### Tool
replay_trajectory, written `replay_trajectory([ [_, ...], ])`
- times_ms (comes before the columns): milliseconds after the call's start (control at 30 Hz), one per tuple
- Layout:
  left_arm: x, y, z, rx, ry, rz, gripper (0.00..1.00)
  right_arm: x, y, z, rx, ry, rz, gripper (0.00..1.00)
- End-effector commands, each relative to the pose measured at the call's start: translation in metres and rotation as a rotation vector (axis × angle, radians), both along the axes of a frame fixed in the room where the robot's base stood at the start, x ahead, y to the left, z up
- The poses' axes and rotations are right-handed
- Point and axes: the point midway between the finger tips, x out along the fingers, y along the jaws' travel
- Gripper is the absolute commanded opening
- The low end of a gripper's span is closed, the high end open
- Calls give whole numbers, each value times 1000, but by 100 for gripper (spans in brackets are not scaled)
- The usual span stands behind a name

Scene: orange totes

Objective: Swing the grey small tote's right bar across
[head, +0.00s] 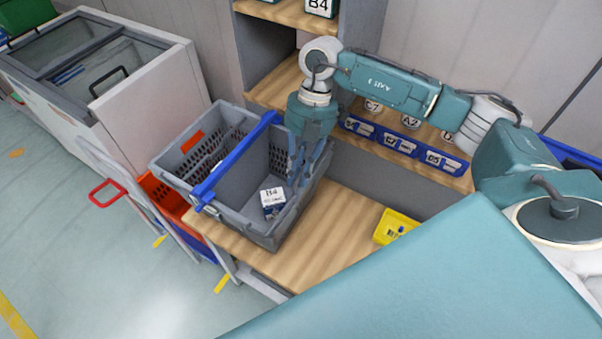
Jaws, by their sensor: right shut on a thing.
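The grey small tote (262,232) stands on the wooden bench, with slotted walls and an open top. One blue bar (238,160) spans the tote from its front rim to its back rim, left of the middle. My right gripper (303,178) reaches down from above to the tote's right rim. Its fingers are shut on what appears to be the right bar, which they mostly hide. A small white and dark blue box marked B4 (272,200) lies inside the tote, right of the visible bar. My left gripper is not in view.
A yellow bin (395,227) stands on the bench to the right. Blue labelled bins (400,144) line the shelf behind my right arm. A red-handled cart (108,193) and orange crate (163,199) are at left, near a white chest (150,90).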

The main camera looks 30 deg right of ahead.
Motion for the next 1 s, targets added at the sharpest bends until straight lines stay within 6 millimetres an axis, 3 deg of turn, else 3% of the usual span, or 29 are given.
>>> replay_trajectory([
  [1000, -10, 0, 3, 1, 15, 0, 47, 22, 14, 9, 2, -3, 1, 11],
])
